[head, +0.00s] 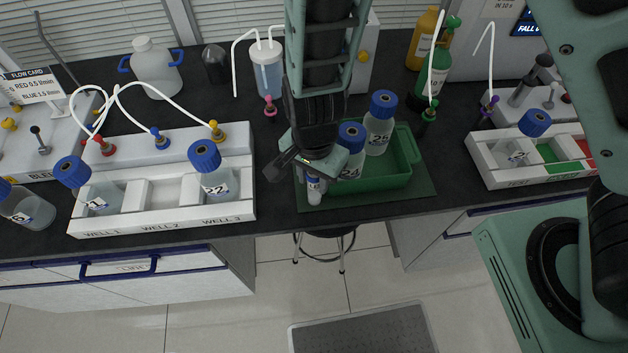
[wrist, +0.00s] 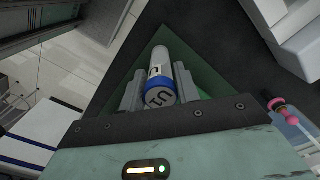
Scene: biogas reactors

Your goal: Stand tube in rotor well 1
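A small tube (head: 314,188) with a pale body and printed label is below my gripper (head: 305,165) at the front left of the green mat. In the wrist view the tube (wrist: 158,72) has a blue collar and a grey cap end with dark marking. It lies between the two fingers of my gripper (wrist: 160,88), which appear to touch it on both sides. I cannot tell whether its lower end touches the mat. A white rack (head: 160,225) at left has slots labelled WELL 1, WELL 2 and WELL 3. Blue-capped bottles stand at WELL 1 and WELL 3; the middle slot looks empty.
A green tray (head: 385,182) with blue-capped bottles stands on the mat (head: 425,192), right beside my gripper. A second white rack (head: 480,160) is at right. White hoses arch over the left rack. The dark counter between left rack and mat is narrow but clear.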

